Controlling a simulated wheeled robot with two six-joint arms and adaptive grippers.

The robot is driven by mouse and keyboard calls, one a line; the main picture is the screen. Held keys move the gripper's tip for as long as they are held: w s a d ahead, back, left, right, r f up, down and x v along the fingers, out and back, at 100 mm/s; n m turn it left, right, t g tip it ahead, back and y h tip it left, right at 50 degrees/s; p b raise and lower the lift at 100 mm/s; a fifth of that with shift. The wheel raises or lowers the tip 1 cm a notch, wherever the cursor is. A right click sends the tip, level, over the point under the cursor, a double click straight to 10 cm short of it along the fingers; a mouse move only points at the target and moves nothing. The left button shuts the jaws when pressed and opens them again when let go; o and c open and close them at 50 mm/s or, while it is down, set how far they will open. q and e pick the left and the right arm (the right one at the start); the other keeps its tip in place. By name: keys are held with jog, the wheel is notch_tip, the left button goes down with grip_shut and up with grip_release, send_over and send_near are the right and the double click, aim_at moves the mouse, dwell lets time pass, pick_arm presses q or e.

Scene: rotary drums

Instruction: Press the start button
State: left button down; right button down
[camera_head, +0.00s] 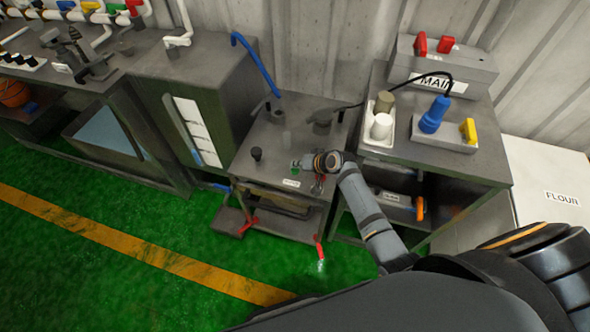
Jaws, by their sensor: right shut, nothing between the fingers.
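My right gripper (309,164) is shut and empty over the front part of the grey machine cabinet's top (272,140). My wrist and forearm come in from the lower right. A small green spot (295,168), which may be the start button, shows just left of the gripper. Small red parts show to the right of and below the gripper, partly covered by it. A small white label (291,183) lies in front of the green spot. I cannot tell whether the gripper touches the button. My left gripper is out of view.
A black knob (256,153) stands left of the gripper. At right, a bench holds a blue plug (434,114), white and tan cylinders, and a box marked MAIN (440,72). A red-handled part (319,248) sticks out low in front. The green floor at left is clear.

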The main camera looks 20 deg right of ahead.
aim_at(297, 171)
jog(key=shift+f, duration=0.15)
dwell(0.4)
jog(key=shift+f, duration=0.3)
jog(key=shift+f+b, duration=0.6)
dwell(0.6)
dwell(0.4)
jog(key=shift+r+p, duration=1.05)
notch_tip(297, 171, up, 5)
jog(key=p, duration=0.5)
jog(key=shift+s, duration=0.1)
